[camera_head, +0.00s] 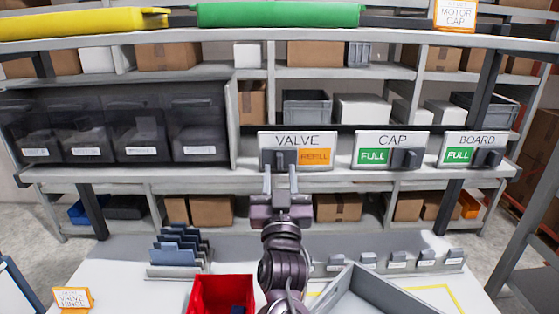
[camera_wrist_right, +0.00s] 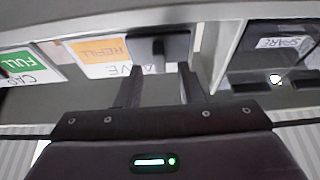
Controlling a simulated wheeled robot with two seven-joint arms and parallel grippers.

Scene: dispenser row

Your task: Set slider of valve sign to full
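The VALVE sign (camera_head: 298,139) is on the shelf edge, with its orange REFILL panel (camera_head: 315,156) showing on the right. Its dark slider (camera_head: 283,157) is on the left side, and no FULL panel shows on this sign. My right gripper (camera_head: 280,178) is open and empty, its two fingers pointing up just below the slider. In the right wrist view, which is upside down, the slider (camera_wrist_right: 158,46) lies ahead of my open fingers (camera_wrist_right: 160,84), beside the REFILL panel (camera_wrist_right: 103,50). I cannot tell whether the fingers touch it. My left gripper is not in view.
The CAP sign (camera_head: 391,149) and BOARD sign (camera_head: 471,149) stand to the right, both showing green FULL. Dark bins (camera_head: 125,135) are to the left. On the table below are a red bin (camera_head: 208,291) and a grey tray (camera_head: 349,278).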

